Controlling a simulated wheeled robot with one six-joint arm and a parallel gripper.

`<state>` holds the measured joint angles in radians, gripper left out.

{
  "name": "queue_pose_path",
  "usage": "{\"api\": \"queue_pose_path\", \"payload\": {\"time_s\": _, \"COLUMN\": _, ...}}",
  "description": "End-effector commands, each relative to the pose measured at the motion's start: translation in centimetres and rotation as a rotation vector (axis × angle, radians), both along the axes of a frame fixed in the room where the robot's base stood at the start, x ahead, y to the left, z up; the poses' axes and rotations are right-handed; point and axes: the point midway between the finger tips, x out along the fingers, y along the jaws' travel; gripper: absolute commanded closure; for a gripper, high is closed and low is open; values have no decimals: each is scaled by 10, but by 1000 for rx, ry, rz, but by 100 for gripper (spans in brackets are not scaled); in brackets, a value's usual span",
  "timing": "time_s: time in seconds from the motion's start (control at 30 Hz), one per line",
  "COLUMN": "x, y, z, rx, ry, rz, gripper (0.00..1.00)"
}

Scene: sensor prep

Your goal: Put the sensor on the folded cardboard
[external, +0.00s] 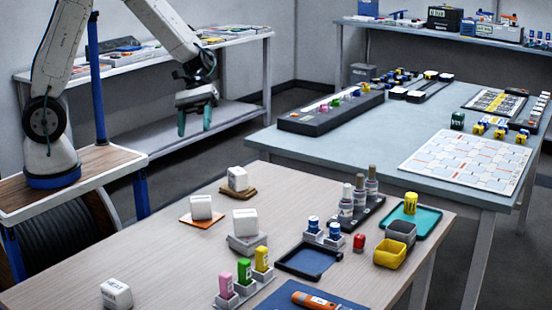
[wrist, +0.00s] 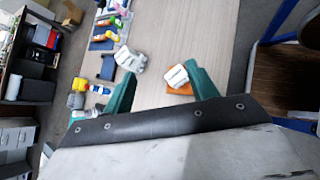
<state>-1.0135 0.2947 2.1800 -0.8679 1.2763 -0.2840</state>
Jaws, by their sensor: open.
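Several similar white blocks, any of which could be the sensor, stand on the near table; I cannot tell which it is. One white block (external: 238,178) sits on a brown, folded-looking cardboard piece (external: 250,192) at the back. Another block (external: 201,206) is on an orange square (external: 190,221), a third (external: 245,221) on a grey box (external: 240,243), and one with dark print (external: 116,294) on bare wood at front left. My gripper (external: 194,122) is open and empty, above and behind these. In the wrist view, a white block (wrist: 178,76) shows between the fingers, on orange.
Pink, green and yellow bottles (external: 245,274), a dark blue tray (external: 309,260), yellow and grey bins (external: 391,252) and a teal tray (external: 428,222) occupy the table's right part. A blue mat with an orange tool (external: 315,300) lies in front. Bare wood remains at left.

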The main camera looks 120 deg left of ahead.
Motion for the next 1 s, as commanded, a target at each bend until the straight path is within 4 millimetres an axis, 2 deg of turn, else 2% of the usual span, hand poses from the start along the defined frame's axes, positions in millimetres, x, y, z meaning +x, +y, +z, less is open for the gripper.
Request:
{"api": "queue_pose_path", "payload": {"time_s": 0.03, "x": 4, "y": -34, "z": 19, "rx": 70, "ry": -12, "rz": -124, "gripper": 42}}
{"api": "queue_pose_path", "payload": {"time_s": 0.2, "x": -12, "y": -128, "z": 61, "rx": 297, "ry": -54, "rz": -520, "gripper": 42}}
{"api": "queue_pose_path", "payload": {"time_s": 0.3, "x": -32, "y": -173, "z": 79, "rx": 434, "ry": -94, "rz": -743, "gripper": 42}}
{"api": "queue_pose_path", "payload": {"time_s": 0.4, "x": -58, "y": -208, "z": 93, "rx": 571, "ry": -141, "rz": -960, "gripper": 42}}
{"api": "queue_pose_path", "payload": {"time_s": 0.5, "x": -87, "y": -235, "z": 104, "rx": 713, "ry": -201, "rz": -1166, "gripper": 42}}
{"api": "queue_pose_path", "payload": {"time_s": 0.6, "x": -113, "y": -251, "z": 110, "rx": 847, "ry": -263, "rz": -1347, "gripper": 42}}
{"api": "queue_pose_path", "payload": {"time_s": 0.7, "x": -133, "y": -259, "z": 115, "rx": 959, "ry": -319, "rz": -1484, "gripper": 42}}
{"api": "queue_pose_path", "payload": {"time_s": 0.83, "x": -148, "y": -261, "z": 117, "rx": 1057, "ry": -369, "rz": -1593, "gripper": 42}}
{"api": "queue_pose_path", "payload": {"time_s": 1.0, "x": -154, "y": -262, "z": 117, "rx": 1097, "ry": -391, "rz": -1638, "gripper": 42}}
